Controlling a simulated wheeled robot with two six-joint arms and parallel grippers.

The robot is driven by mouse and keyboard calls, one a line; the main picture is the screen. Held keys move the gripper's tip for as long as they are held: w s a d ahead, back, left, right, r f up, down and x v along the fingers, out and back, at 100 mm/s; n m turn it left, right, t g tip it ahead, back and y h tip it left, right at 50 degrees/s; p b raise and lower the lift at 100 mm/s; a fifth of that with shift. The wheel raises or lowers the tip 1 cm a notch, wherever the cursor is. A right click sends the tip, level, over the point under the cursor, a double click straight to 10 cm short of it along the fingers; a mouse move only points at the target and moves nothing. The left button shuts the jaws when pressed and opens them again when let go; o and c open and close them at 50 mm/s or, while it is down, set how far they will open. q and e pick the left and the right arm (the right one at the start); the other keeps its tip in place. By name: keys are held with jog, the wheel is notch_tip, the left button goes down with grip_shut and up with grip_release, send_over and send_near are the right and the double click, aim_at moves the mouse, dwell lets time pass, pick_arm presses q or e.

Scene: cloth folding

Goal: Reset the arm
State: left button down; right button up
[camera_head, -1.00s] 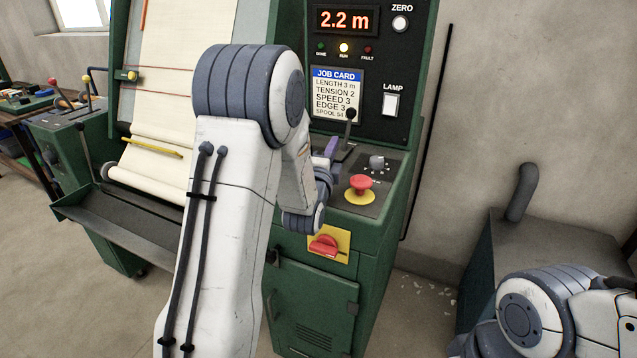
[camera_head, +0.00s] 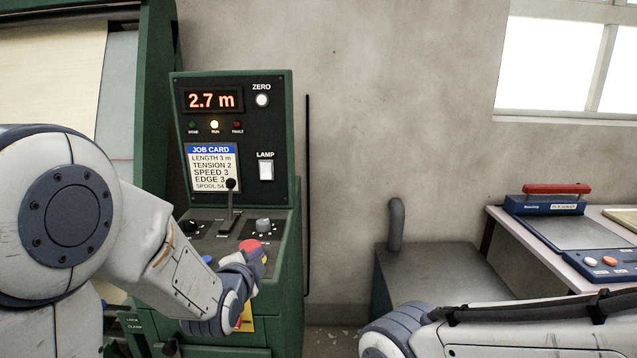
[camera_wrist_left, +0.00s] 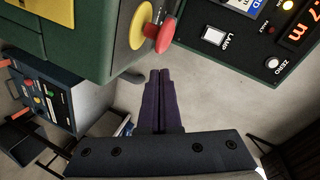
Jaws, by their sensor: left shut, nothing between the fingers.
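My left arm (camera_head: 70,230) comes in from the left of the head view and bends down to its wrist (camera_head: 235,290) at the front of the green machine's control panel (camera_head: 280,225). I cannot make out the left fingers in the head view. In the left wrist view the dark purple fingers of my left gripper (camera_wrist_left: 160,76) lie together, shut and empty. Their tips are close to the red push button (camera_wrist_left: 167,37) on its yellow disc in that picture. Of my right arm (camera_head: 500,325) only links show at the lower right of the head view; its gripper is out of view.
The display (camera_head: 212,100) reads 2.7 m, with the middle lamp lit. A lever (camera_head: 231,205) and a knob (camera_head: 263,225) stand on the panel. A grey box (camera_head: 440,270) with a pipe and a table (camera_head: 495,215) with a blue sealer (camera_head: 545,204) stand to the right.

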pick_arm(q)
jog(key=s+d+f+n+g+h+p, duration=0.1)
jog(key=s+d+n+g+p, duration=0.1)
jog(key=s+d+g, duration=0.35)
jog(key=s+d+f+n+g+h+p, duration=0.1)
jog(key=s+d+g, duration=0.2)
jog(key=s+d, duration=0.5)
jog(key=s+a+n+g+y+p, duration=0.1)
jog(key=s+g, duration=0.2)
jog(key=s, duration=0.7)
jog(key=s+a+r+n+g+p, duration=0.1)
jog(key=s+a+n+g, duration=0.1)
jog(key=s, duration=0.8)
jog(key=shift+s+a+r+n+g+y+p, duration=0.3)
jog(key=shift+s+g+y+p, duration=0.1)
jog(key=shift+g, duration=0.25)
